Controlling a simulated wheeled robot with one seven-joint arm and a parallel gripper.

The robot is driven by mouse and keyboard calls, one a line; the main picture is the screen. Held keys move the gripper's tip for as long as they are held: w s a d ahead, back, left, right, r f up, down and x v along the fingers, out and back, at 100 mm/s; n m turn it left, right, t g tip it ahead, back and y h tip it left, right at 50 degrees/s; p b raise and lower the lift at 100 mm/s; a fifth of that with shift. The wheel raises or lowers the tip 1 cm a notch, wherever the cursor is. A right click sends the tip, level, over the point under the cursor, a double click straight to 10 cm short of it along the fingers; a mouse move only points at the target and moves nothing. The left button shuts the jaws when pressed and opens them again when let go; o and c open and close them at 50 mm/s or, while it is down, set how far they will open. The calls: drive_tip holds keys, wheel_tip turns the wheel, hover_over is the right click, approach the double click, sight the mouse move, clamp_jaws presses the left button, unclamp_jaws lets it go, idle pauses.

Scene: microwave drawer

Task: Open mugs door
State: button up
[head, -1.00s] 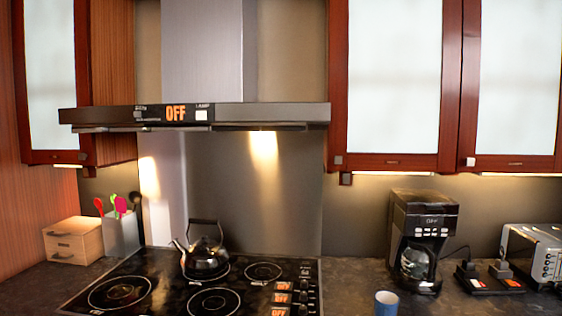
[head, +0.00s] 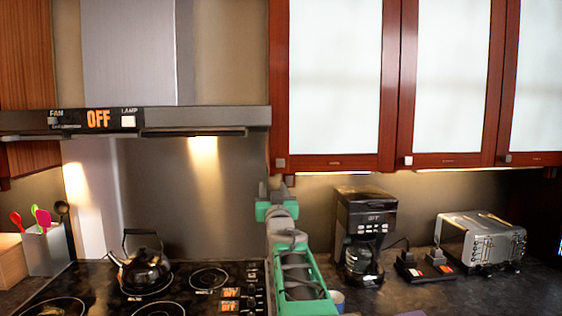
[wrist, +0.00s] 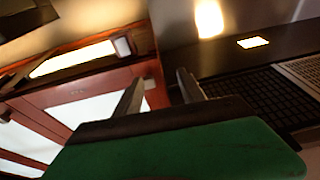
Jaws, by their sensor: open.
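The wall cabinet on the right has red-brown doors with frosted white panes. Its left door (head: 335,80) is closed, with a small grey knob (head: 281,163) at its lower left corner. The middle door (head: 450,82) and right door (head: 537,80) are closed too, each with a small knob low on its left side. I cannot read which label says mugs. My gripper (head: 273,190) is just below the left door's knob in the head view. In the wrist view my gripper (wrist: 160,88) is open and empty, with the cabinet's lower edge close to its fingers.
The range hood (head: 190,118) is close on the left of the cabinet.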

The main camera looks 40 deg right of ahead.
sight(281, 164)
drive_tip(key=shift+t+h, duration=0.4)
drive_tip(key=shift+h, duration=0.3)
drive_tip(key=w+d+r+p, duration=0.1)
drive_tip(key=d+r, duration=0.1)
drive_tip(key=w+d+r+p, duration=0.1)
drive_tip(key=d, duration=0.1)
drive_tip(key=w+d+r+p, duration=0.1)
drive_tip(key=d+r+p, duration=0.1)
drive_tip(key=shift+w+d+r, duration=0.2)
drive_tip(key=shift+w+r, duration=0.1)
drive_tip(key=shift+r, duration=0.05)
drive_tip(key=shift+w+d+r, duration=0.1)
drive_tip(key=shift+w+d, duration=0.2)
drive_tip(key=shift+w, duration=0.2)
clamp_jaws()
drive_tip(key=shift+s, duration=0.1)
